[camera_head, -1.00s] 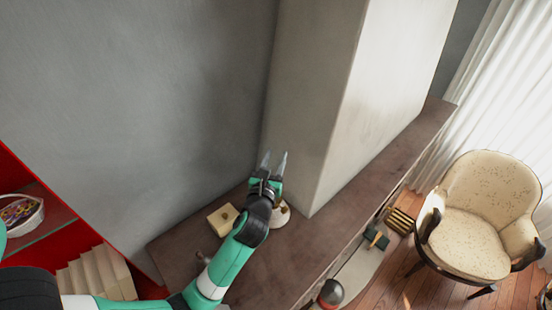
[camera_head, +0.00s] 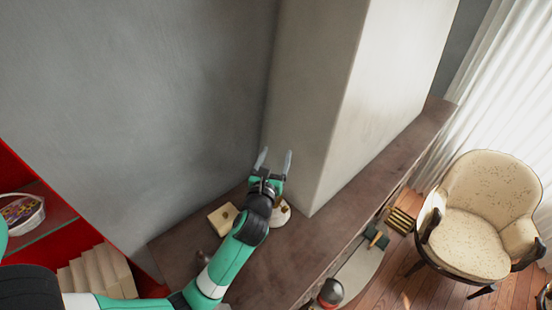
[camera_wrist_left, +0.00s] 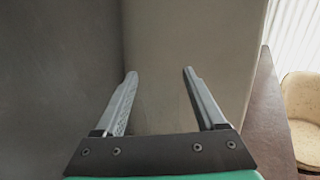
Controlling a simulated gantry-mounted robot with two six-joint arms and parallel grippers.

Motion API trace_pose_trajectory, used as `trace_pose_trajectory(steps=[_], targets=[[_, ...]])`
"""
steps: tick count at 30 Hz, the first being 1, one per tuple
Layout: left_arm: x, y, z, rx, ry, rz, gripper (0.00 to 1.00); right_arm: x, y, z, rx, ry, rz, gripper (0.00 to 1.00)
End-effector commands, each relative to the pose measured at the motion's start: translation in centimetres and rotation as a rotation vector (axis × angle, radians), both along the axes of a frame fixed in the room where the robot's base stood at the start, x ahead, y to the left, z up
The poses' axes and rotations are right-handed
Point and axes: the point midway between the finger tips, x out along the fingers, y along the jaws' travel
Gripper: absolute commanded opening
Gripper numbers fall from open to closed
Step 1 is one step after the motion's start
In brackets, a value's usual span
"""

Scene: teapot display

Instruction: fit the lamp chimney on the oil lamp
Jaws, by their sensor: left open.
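My left gripper (camera_head: 273,160) is over the brown shelf, in front of the pale pillar. Its two fingers are spread apart, and they also show open in the left wrist view (camera_wrist_left: 160,75). A white round base with a brass-coloured part (camera_head: 281,213), which may be the oil lamp, stands on the shelf just below and behind my wrist. My arm partly hides it. I cannot make out a glass chimney in either view; clear glass between the fingers would be hard to see. My right gripper is out of view.
The brown shelf (camera_head: 300,250) runs along the grey wall and pillar (camera_head: 310,130). A cream square block with a small knob (camera_head: 222,219) lies left of my wrist. A dark object (camera_head: 207,257) is beside my forearm. The shelf's right stretch is clear.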

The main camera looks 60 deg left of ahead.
Motion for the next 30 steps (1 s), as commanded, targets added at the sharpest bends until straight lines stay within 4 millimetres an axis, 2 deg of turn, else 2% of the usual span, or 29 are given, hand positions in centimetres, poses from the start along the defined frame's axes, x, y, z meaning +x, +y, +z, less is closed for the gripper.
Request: trace_pose_trajectory(steps=[7,10,13,19,27,30], targets=[[-3.9,-5.1,-0.4,-0.002,0.004,-0.007,0.72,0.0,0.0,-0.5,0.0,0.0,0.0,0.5],[-5.4,-7.0,-0.1,-0.001,0.005,-0.007,0.72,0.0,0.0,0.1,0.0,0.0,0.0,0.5],[-6.4,-8.2,0.3,-0.003,0.012,-0.004,0.72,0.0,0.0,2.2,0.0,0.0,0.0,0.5],[-7.4,-9.2,-0.1,0.0,0.004,-0.002,0.72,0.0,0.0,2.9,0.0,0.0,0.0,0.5],[-7.4,-9.2,-0.3,-0.001,0.002,-0.001,0.72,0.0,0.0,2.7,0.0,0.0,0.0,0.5],[-6.9,-9.3,0.2,-0.03,-0.041,-0.012,0.72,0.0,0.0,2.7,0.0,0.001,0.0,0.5]])
